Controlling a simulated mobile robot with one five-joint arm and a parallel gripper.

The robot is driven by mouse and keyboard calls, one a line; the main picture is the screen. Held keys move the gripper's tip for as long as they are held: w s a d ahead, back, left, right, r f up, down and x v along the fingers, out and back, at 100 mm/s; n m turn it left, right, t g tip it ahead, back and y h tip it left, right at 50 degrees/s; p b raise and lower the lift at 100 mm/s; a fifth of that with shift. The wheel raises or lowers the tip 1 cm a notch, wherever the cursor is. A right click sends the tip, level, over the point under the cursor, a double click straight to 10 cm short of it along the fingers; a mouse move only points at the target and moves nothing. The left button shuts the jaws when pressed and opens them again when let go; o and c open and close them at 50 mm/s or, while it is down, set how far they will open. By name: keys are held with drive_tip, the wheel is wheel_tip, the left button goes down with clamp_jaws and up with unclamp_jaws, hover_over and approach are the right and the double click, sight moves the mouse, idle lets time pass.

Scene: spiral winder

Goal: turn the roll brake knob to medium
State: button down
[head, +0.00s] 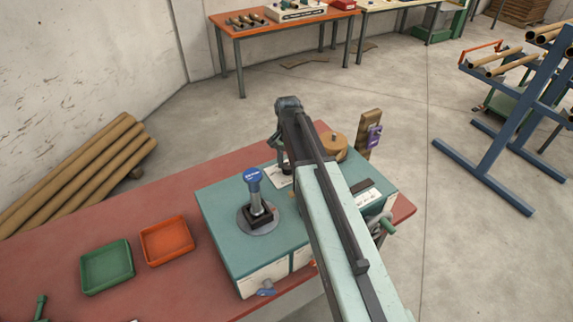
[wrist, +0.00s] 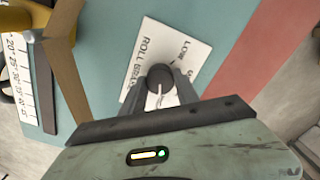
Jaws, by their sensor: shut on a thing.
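The roll brake knob (wrist: 160,78) is dark and round with a pale pointer line, seen in the wrist view. It stands on a white label plate (wrist: 150,50) that reads "ROLL BRAKE" and "LOW"; the rest of the lettering is hidden by my gripper. My gripper (wrist: 162,88) is shut on the knob, one finger at each side. In the head view my gripper (head: 284,158) reaches down at the far side of the teal box top (head: 225,215); the knob is hidden there behind my arm, and part of the white plate shows.
A lever with a blue top (head: 254,185) stands on the box, left of my arm. A wooden disc (head: 334,145) and an upright wooden post (head: 369,135) are close on the right. Green (head: 106,267) and orange (head: 167,241) trays lie on the red bench.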

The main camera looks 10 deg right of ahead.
drive_tip(key=shift+n, duration=0.3)
drive_tip(key=n, duration=1.3)
idle(0.5)
drive_tip(key=c, duration=0.9)
unclamp_jaws()
